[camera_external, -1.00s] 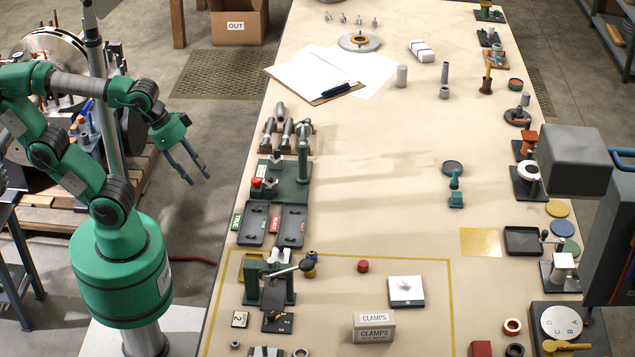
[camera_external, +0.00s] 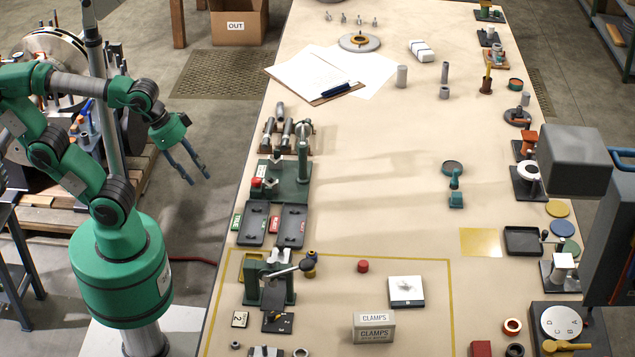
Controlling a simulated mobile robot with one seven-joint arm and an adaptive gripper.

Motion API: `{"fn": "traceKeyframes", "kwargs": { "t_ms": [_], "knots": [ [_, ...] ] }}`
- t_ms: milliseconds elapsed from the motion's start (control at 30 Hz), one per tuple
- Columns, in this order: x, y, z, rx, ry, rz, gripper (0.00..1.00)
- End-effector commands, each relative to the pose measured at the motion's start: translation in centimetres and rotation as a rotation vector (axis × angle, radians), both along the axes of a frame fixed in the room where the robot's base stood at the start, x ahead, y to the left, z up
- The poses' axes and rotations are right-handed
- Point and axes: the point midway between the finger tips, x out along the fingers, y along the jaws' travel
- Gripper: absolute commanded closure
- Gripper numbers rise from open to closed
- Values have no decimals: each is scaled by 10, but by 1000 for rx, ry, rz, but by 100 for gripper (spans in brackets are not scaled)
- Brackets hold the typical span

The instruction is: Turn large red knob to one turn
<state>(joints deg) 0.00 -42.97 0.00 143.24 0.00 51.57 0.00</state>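My gripper (camera_external: 198,180) hangs at the left over the floor, off the table's left edge. Its two blue-grey fingers are apart, with nothing between them. Several red parts are in view, and I cannot tell for sure which is the large red knob. A red round cap (camera_external: 363,266) lies on the table inside the yellow outline. A small red knob (camera_external: 256,182) sits at the left of a green fixture (camera_external: 303,170). An orange-red part (camera_external: 528,144) stands on a dark base at the right. My gripper is apart from all of them.
A long beige table (camera_external: 370,215) fills the middle, with a clear central area. A white CLAMPS box (camera_external: 374,333) stands near the front. A lever fixture (camera_external: 270,290) is at the front left. A large grey machine (camera_external: 575,160) overhangs the right edge.

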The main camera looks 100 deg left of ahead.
Motion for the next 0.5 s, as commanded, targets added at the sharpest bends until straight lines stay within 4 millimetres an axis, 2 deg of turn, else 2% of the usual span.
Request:
{"fn": "traceKeyframes", "kwargs": {
  "t_ms": [267, 367, 500],
  "knots": [
    [10, 9, 1, -16, 19, 60, 63],
    [21, 20, 1, -37, 39, 130, 63],
    [44, 43, 0, -76, 77, 271, 63]
  ]
}}
